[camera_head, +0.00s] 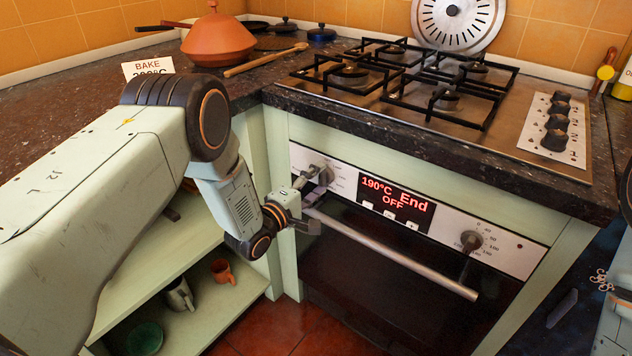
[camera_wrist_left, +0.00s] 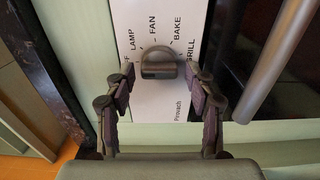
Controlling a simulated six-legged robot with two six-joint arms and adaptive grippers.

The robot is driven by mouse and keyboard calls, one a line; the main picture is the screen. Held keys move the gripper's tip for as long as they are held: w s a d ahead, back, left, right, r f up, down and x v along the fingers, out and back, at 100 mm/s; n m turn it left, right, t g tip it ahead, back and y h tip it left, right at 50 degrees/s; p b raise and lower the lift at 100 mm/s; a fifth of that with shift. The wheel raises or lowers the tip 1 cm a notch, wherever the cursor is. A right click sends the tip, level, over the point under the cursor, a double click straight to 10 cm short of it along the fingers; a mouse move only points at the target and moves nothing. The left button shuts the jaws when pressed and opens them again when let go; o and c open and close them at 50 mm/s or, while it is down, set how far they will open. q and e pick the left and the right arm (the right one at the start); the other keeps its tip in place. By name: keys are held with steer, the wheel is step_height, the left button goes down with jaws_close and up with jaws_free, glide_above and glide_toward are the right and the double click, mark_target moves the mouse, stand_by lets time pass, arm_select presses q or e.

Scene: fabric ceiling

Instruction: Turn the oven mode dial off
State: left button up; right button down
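The oven mode dial (camera_head: 322,172) is a grey knob at the left end of the oven's control panel, partly hidden by my left gripper (camera_head: 310,190) in the head view. In the left wrist view the dial (camera_wrist_left: 158,62) sits on a white plate with LAMP, FAN, BAKE and GRILL printed around it. I cannot tell which mode it points to. My left gripper (camera_wrist_left: 160,76) is open, one finger on each side of the dial, with small gaps showing. The display (camera_head: 396,204) reads "190°C End OFF" in red. My right gripper is not in view.
The oven door handle (camera_head: 390,252) runs just below the panel, close to my left gripper. A second dial (camera_head: 470,241) is at the panel's right. The hob (camera_head: 430,85) is above. Open shelves with cups (camera_head: 222,271) lie below my left arm. A BAKE card (camera_head: 148,67) stands behind it.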

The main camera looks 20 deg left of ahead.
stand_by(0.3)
arm_select(q)
steer(key=v, duration=1.2)
steer(key=shift+r, duration=0.1)
steer(key=s+f+m+g+y, duration=0.4)
steer(key=s+f+m+g, duration=0.4)
steer(key=s+f, duration=0.45)
steer(key=s+f+m+g, duration=0.1)
steer(key=s+m+g, duration=0.1)
steer(key=s, duration=0.6)
steer(key=s+m+g+y, duration=0.1)
steer(key=s+g, duration=0.3)
steer(key=s, duration=0.4)
steer(key=s+d+f+m+g+y+p, duration=0.1)
steer(key=s+m+g, duration=0.1)
steer(key=s, duration=0.6)
steer(key=shift+s+f+m+g, duration=0.1)
steer(key=shift+f+m+g, duration=0.3)
steer(key=shift+g, duration=0.1)
